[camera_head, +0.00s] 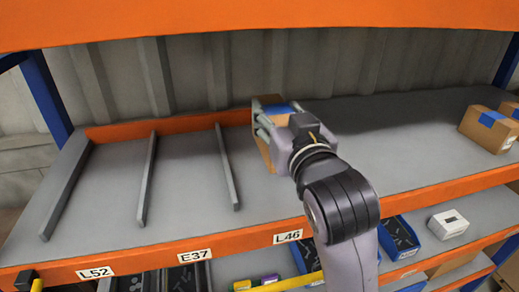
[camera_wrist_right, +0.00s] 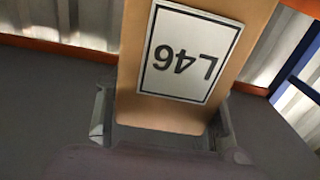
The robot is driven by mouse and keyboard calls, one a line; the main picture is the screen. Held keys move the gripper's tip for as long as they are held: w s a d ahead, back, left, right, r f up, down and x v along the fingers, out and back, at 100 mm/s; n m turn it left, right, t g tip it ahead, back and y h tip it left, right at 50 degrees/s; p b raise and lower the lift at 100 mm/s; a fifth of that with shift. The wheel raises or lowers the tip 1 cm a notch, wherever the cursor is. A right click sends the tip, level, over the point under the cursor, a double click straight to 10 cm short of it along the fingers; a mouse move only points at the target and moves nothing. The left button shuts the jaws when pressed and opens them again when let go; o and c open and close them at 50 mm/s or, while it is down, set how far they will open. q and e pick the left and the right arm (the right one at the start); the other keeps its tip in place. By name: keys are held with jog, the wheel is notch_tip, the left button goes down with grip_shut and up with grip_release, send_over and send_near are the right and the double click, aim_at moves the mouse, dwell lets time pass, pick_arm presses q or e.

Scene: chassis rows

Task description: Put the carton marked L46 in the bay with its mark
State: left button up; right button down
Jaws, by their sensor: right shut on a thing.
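The carton marked L46 (camera_wrist_right: 205,112) is a brown box with a white label, upside down in the right wrist view. In the head view the carton (camera_head: 268,101) shows with blue tape on top, partly hidden by my gripper. My right gripper (camera_head: 274,122) is shut on it, also seen in the right wrist view (camera_wrist_right: 165,135). The carton is at the back of the shelf, right of the rightmost divider. The L46 mark (camera_head: 288,236) is on the orange front edge, below the bay right of that divider (camera_head: 228,168).
Marks E37 (camera_head: 195,255) and L52 (camera_head: 95,271) label bays to the left, which look empty. Brown cartons (camera_head: 489,128) with blue tape stand at the far right. An orange beam (camera_head: 250,22) spans above. Blue bins (camera_head: 398,238) and a white box (camera_head: 447,224) sit below.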

jog(key=f, duration=0.3)
jog(key=shift+s, duration=0.25)
jog(key=shift+s+d+f, duration=0.15)
jog(key=shift+s+f, duration=0.1)
jog(key=shift+f, duration=0.4)
jog(key=shift+s+d+f, duration=0.1)
jog(key=shift+s+f, duration=0.1)
jog(key=shift+f, duration=0.4)
jog(key=f, duration=0.2)
jog(key=shift+w+a+f, duration=0.15)
jog(key=shift+w+f, duration=0.1)
jog(key=shift+f, duration=0.6)
jog(key=shift+s, duration=0.1)
jog(key=c, duration=1.2)
grip_release()
jog(key=shift+f, duration=0.15)
jog(key=o, duration=0.4)
pick_arm(q)
jog(key=s, duration=0.2)
jog(key=shift+s+d+r, duration=0.15)
jog(key=shift+s, duration=0.25)
pick_arm(e)
jog(key=shift+o, duration=0.2)
